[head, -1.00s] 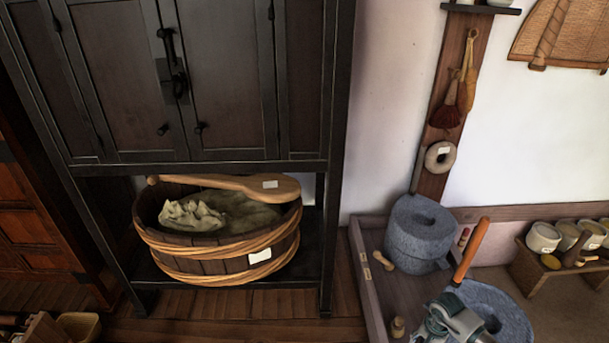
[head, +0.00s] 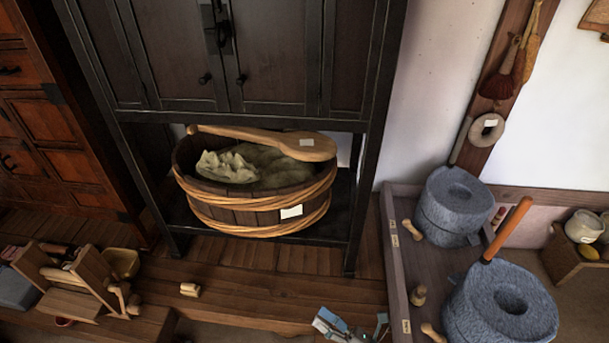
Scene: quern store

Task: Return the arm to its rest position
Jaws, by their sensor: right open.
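My right gripper (head: 352,328) shows at the bottom edge of the head view, partly cut off. It is open, with nothing seen between its fingers. It appears in front of the wooden floor, left of the low tray table (head: 397,290) with the stone querns. The near quern (head: 505,305) has an orange upright handle (head: 508,230). The gripper is apart from it in the picture. The rest of my right arm is out of view. My left gripper is not in view.
A dark cabinet (head: 270,60) holds a wooden tub (head: 255,205) with a paddle (head: 265,141) across it. A second quern (head: 455,205) stands behind. Small wooden pieces (head: 418,295) lie on the tray table. A wooden device (head: 85,285) stands at lower left.

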